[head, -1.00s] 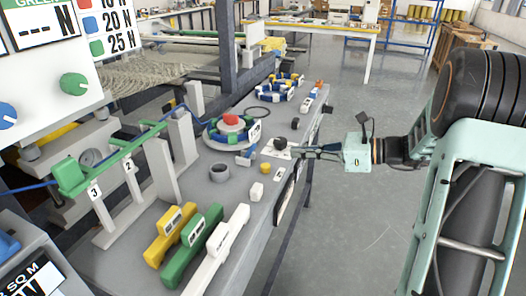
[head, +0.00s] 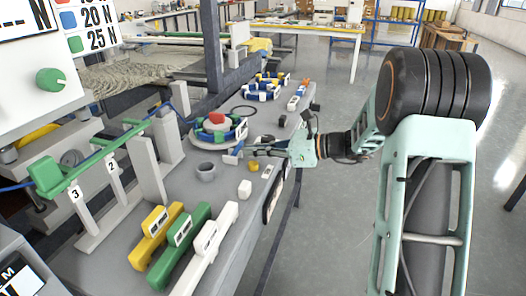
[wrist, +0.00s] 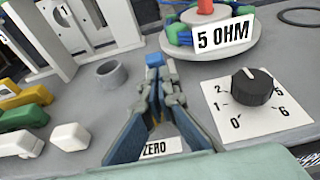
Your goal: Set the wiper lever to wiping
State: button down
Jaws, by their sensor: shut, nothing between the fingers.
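A small lever with a blue tip (wrist: 154,59) stands just beyond my fingertips in the wrist view. It looks like the wiper lever; in the head view its blue-grey body (head: 232,157) lies beside the round turntable. My gripper (wrist: 168,84) is shut and empty, its fingertips together and pointing at the lever. In the head view my gripper (head: 250,151) reaches in from the right, low over the bench. I cannot tell whether the fingertips touch the lever, and its lower part is hidden by my fingers in the wrist view.
The turntable marked 5 OHM (wrist: 212,45) stands beyond my gripper, and a black dial knob (wrist: 252,87) stands right of it. A grey ring (wrist: 111,73) lies left. A ZERO label (wrist: 161,148) lies under my fingers. White, green and yellow blocks (head: 160,222) stand on the near bench.

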jog(key=shift+a+r+p, duration=0.1)
jog(key=shift+r+p, duration=0.1)
jog(key=shift+p, duration=0.15)
jog(key=shift+r+p, duration=0.1)
jog(key=shift+p, duration=0.2)
jog(key=shift+h, duration=0.3)
